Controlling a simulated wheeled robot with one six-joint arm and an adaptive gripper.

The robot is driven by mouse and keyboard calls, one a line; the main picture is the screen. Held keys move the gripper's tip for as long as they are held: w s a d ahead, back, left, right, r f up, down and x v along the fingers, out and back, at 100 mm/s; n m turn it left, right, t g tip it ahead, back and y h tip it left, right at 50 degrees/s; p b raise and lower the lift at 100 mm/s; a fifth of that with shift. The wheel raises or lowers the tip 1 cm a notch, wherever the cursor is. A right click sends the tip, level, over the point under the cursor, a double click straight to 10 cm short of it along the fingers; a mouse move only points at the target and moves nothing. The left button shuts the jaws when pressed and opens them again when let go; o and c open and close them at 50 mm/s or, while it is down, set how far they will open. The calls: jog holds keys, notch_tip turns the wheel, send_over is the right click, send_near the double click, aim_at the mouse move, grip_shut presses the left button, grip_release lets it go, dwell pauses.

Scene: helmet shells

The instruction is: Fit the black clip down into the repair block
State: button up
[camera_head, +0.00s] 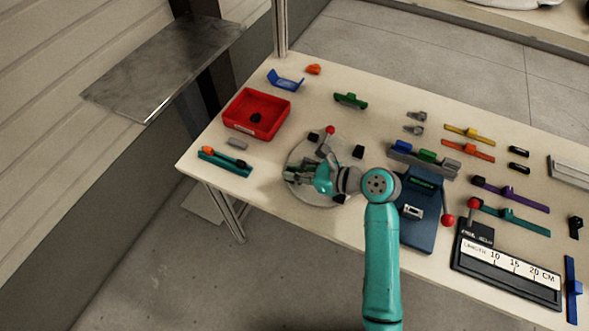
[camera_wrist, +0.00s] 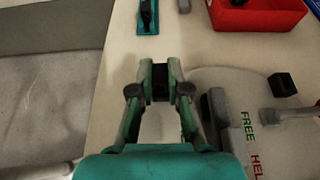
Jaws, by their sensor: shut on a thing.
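My gripper (camera_wrist: 160,82) is shut on a small black clip (camera_wrist: 160,78), held between the two fingertips in the wrist view. In the head view my gripper (camera_head: 295,174) is over the left part of a round grey disc (camera_head: 318,194), and the clip is not clearly visible there. A grey block (camera_wrist: 218,108) is just right of my gripper in the wrist view; it may be the repair block, but I cannot tell. The clip looks apart from it. A small loose grey block (camera_head: 237,144) lies beyond, near the teal tray.
A red tray (camera_head: 275,105) with a black piece stands at the back left. A teal tray (camera_head: 226,168) lies near the left edge. Black blocks (camera_head: 358,151) and a red-knobbed lever (camera_head: 330,129) are around the disc. A blue fixture (camera_head: 420,228) stands right of my arm.

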jog(key=shift+f, duration=0.35)
jog(key=o, duration=0.8)
jog(key=v, duration=1.2)
